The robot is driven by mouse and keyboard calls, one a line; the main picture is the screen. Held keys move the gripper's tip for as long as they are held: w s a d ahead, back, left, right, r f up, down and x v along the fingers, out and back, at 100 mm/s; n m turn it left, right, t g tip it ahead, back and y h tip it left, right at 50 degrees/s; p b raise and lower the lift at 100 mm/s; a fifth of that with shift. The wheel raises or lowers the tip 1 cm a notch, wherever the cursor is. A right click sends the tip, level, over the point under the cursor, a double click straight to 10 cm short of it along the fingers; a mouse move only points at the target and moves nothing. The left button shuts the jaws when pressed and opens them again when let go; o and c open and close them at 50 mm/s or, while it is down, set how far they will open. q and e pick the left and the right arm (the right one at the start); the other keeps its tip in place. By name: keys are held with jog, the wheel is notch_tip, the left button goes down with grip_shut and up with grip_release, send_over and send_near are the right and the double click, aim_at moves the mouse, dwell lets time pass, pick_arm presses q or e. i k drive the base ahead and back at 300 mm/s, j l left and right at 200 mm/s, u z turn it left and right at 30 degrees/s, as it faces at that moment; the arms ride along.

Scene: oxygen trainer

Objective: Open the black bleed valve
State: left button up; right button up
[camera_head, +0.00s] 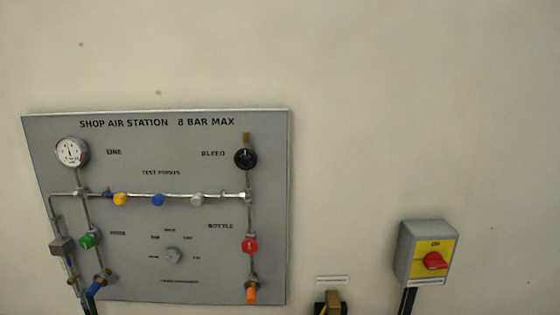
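The black bleed valve (245,158) is a round black knob at the upper right of the grey panel (200,275), beside the printed word BLEED. A short brass outlet (246,138) stands above it, and a pipe runs down from it to the red knob. Whether the valve is open or closed cannot be told at this size. Neither of my grippers is in view, and nothing touches the knob.
The panel also holds a white gauge (71,152), a green knob (87,241), a red bottle knob (250,245), and yellow, blue and grey knobs along a horizontal pipe. A yellow switch box (426,252) with a red handle is at right. The wall between is mostly bare.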

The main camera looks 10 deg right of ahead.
aim_at(246, 159)
jog(key=u, duration=1.2)
jog(key=k+l+u, duration=0.1)
jog(key=u, duration=0.15)
jog(key=k+l+u, duration=0.1)
jog(key=u, duration=0.15)
jog(key=k+l, duration=0.8)
jog(key=k, duration=0.05)
